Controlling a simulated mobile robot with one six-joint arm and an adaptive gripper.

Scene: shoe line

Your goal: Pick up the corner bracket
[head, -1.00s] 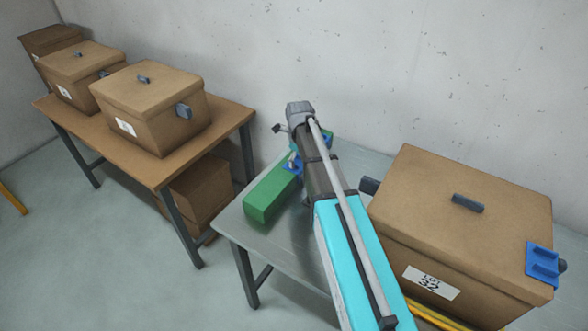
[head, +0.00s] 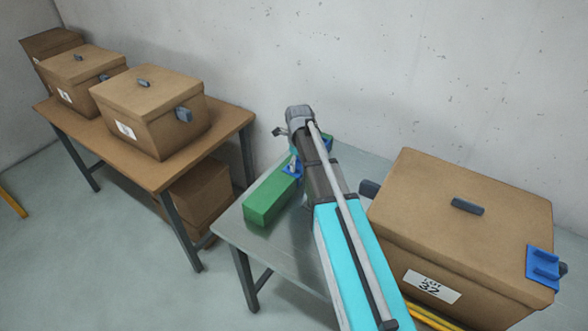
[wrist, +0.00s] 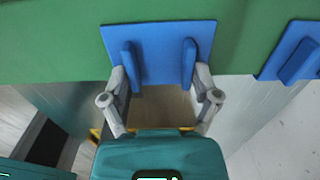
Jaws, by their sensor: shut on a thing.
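The corner bracket (wrist: 160,50) is a blue plate with two upright flanges, lying against a long green block. In the wrist view my gripper (wrist: 160,76) has one grey finger at the outer side of each flange, shut on the bracket. The green block (head: 268,200) lies on the grey table in the head view. Blue shows beside my arm there (head: 291,167), but my arm hides most of that spot and the gripper's fingers. I cannot tell whether the bracket touches the block.
Another blue bracket (wrist: 292,52) is at the right in the wrist view. A large cardboard box (head: 470,225) with a blue bracket (head: 543,268) on its corner stands right of my arm. A brown table (head: 215,135) with lidded boxes (head: 150,108) is at the left.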

